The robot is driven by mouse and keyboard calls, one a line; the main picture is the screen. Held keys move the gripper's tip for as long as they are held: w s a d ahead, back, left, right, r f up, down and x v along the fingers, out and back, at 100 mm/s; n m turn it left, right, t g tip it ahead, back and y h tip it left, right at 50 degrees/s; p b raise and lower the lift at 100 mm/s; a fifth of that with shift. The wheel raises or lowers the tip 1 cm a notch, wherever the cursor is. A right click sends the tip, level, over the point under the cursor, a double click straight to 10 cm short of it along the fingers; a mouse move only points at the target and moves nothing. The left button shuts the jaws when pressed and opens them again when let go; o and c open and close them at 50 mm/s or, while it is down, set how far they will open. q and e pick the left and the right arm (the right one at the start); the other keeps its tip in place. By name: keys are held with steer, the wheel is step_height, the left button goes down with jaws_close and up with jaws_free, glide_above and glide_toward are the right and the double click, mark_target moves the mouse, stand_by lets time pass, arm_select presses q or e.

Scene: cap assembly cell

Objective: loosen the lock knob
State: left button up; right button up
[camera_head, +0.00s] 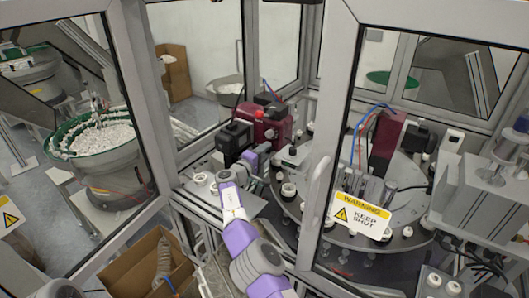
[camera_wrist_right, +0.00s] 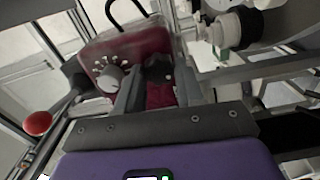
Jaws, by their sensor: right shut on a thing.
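The lock knob (camera_wrist_right: 157,68) is a small black lobed knob on the front of a maroon unit (camera_wrist_right: 105,50) in the wrist view. My right gripper (camera_wrist_right: 158,84) has one finger on each side of this knob and is shut on it. In the head view the maroon unit (camera_head: 270,125) stands inside the machine, and my right arm reaches through the opening to it. My right gripper (camera_head: 264,150) is small there, and the knob cannot be made out. My left gripper is not in view.
A grey dial knob (camera_wrist_right: 112,78) sits left of the lock knob, with a red ball (camera_wrist_right: 37,122) further left. A round turntable (camera_head: 345,228) with white caps lies right of my arm. Framed glass doors with a warning sign (camera_head: 359,215) border the opening. A cardboard box (camera_head: 140,265) stands lower left.

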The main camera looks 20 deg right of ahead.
stand_by(0.3)
steer(key=o, duration=1)
steer(key=shift+o, duration=0.2)
steer(key=shift+a, duration=0.1)
steer(key=b+v, duration=0.3)
steer(key=v, duration=0.4)
steer(key=shift+s+b, duration=0.2)
steer(key=shift+b, duration=0.1)
steer(key=shift+a, duration=0.1)
